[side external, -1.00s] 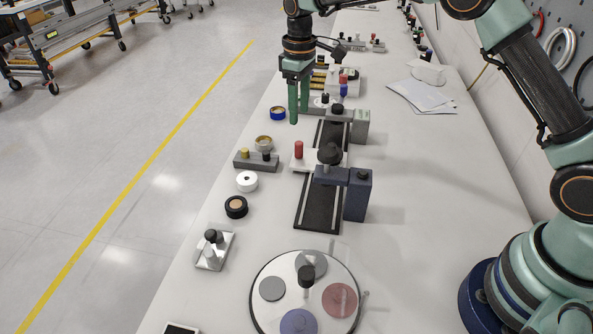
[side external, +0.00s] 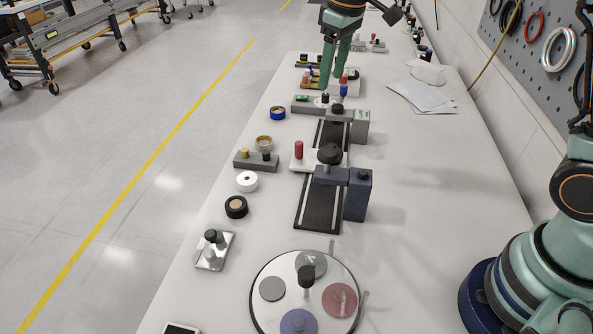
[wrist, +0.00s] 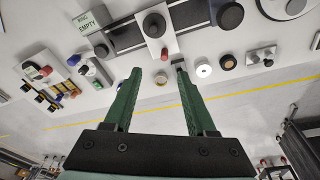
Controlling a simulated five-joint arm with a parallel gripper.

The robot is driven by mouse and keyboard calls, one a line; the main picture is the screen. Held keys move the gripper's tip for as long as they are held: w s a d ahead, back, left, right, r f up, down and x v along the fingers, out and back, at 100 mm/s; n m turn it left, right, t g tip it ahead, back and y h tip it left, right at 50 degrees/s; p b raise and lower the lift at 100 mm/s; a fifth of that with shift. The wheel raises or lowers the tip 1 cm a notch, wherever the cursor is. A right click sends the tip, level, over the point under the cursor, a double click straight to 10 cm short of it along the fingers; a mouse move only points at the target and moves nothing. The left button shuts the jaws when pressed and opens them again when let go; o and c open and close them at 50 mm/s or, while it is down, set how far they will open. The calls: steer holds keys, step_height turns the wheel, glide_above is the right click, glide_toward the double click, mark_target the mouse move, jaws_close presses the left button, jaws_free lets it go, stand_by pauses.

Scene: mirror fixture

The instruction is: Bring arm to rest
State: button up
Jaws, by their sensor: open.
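My gripper (side external: 332,84) is in the air at the top of the side external view, above the far part of the bench. Its two green fingers point down, apart, with nothing between them. In the wrist view my gripper (wrist: 157,75) also shows open and empty. A mirror fixture on a black rail (side external: 317,208) stands on the bench below and nearer the camera, with a dark blue block (side external: 358,195) and a white plate with a red knob (side external: 299,150). My gripper is apart from all of these.
A round tray with coloured discs (side external: 262,313) lies at the near end. Small rings, including a blue one (side external: 278,113), and a grey block (side external: 256,162) line the left edge. Papers (side external: 420,96) lie at the right. The right-centre bench (side external: 430,190) is clear.

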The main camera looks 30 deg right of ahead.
steer(key=s+d+m+t, duration=0.1)
steer(key=s+d+m, duration=0.1)
steer(key=s, duration=0.7)
steer(key=s+d+m+t, duration=0.2)
steer(key=s, duration=0.7)
steer(key=shift+d+r+t, duration=0.15)
steer(key=shift+r+t, duration=0.15)
steer(key=shift+r, duration=0.15)
steer(key=shift+s, duration=0.1)
